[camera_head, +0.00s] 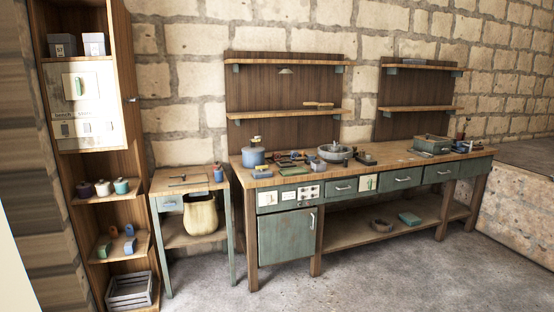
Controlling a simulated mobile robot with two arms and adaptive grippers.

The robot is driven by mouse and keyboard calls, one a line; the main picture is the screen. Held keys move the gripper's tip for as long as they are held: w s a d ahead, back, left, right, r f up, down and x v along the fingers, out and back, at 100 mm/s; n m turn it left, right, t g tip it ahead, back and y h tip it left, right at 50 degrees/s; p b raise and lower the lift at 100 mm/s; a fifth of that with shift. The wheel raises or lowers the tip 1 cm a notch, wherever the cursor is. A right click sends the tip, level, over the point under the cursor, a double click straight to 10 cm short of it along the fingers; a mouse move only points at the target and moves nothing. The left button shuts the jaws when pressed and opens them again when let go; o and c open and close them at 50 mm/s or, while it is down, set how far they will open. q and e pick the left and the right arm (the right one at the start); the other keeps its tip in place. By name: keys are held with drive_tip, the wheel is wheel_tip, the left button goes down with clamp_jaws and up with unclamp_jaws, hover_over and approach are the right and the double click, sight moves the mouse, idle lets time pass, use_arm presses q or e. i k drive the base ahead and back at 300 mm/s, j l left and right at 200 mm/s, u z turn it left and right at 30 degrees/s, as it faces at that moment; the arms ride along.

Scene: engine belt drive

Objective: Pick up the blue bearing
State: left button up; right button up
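I cannot pick out the blue bearing for certain at this distance. Small blue pieces (130,245) sit beside a green one on a low shelf of the tall wooden cabinet at the left. A small blue item (218,174) stands at the right end of the small side table. Several small dark and blue items (291,158) lie on the long workbench, too small to name. Neither of my grippers shows in the head view.
The long workbench (393,160) runs along the stone wall, with a blue-grey pot (254,156), a round metal bowl (335,152) and a green box (432,144) on top. A grey crate (129,288) sits at the cabinet's bottom. The floor (400,275) in front is clear.

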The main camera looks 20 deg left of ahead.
sight(293, 154)
drive_tip(key=i+l+z, duration=0.2)
drive_tip(key=i, duration=0.8)
drive_tip(key=i+z, duration=0.2)
drive_tip(key=i, duration=0.85)
drive_tip(key=i+l+u, duration=0.15)
drive_tip(key=i+u, duration=0.3)
drive_tip(key=i+l+u, duration=0.4)
drive_tip(key=i+j, duration=0.05)
drive_tip(key=j, duration=0.05)
